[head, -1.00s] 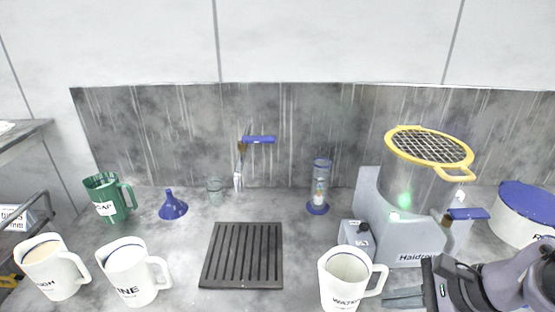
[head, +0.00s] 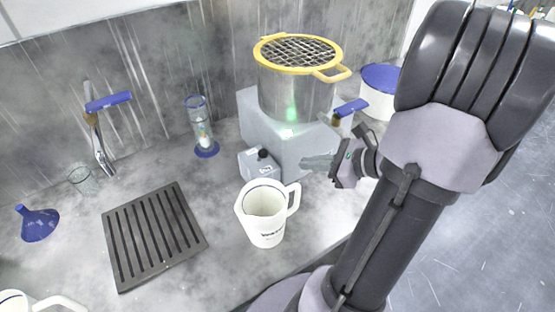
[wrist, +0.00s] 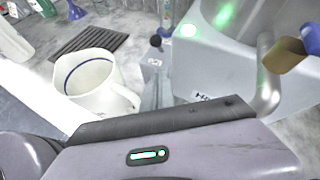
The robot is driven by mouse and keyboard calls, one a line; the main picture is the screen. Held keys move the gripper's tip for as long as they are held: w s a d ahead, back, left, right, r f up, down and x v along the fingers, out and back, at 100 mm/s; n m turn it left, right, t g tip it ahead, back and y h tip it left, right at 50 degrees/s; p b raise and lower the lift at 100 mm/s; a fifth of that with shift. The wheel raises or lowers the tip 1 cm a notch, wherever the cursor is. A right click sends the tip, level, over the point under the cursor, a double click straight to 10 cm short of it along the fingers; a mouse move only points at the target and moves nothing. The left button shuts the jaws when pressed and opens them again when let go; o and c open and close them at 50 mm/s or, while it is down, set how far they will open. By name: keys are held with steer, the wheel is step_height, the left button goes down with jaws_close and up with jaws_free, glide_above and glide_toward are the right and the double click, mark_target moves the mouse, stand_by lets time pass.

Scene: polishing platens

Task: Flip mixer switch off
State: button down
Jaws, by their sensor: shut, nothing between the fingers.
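The mixer (head: 275,135) is a pale grey body carrying a steel pot with a yellow-rimmed mesh lid. A green light glows on its front; the body also shows in the wrist view (wrist: 225,65). A small grey switch box (head: 256,168) stands at its lower left, with a black-tipped toggle (head: 262,154) on top. The toggle also shows in the wrist view (wrist: 155,41); its label is too small to read. My gripper (head: 305,162) is shut and empty, to the right of the switch box and apart from it in the head view. Its grey fingers (wrist: 157,90) point towards the box.
A white jug (head: 266,222) stands close in front of the switch box. A black slatted drain grate (head: 152,235) lies to the left. A brown-and-blue tap lever (head: 345,110) juts from the mixer's right side. A blue-lidded white tub (head: 378,95) stands behind it.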

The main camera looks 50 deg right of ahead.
mark_target(262, 156)
steer(key=w+b, duration=0.1)
steer(key=w, duration=0.1)
steer(key=w+a+f, duration=0.1)
steer(key=w, duration=0.2)
steer(key=w+a+f+b, duration=0.1)
steer(key=w, duration=0.2)
steer(key=shift+a+b, duration=0.25)
steer(key=shift+b, duration=0.05)
steer(key=shift+w, duration=0.3)
steer(key=shift+r, duration=0.1)
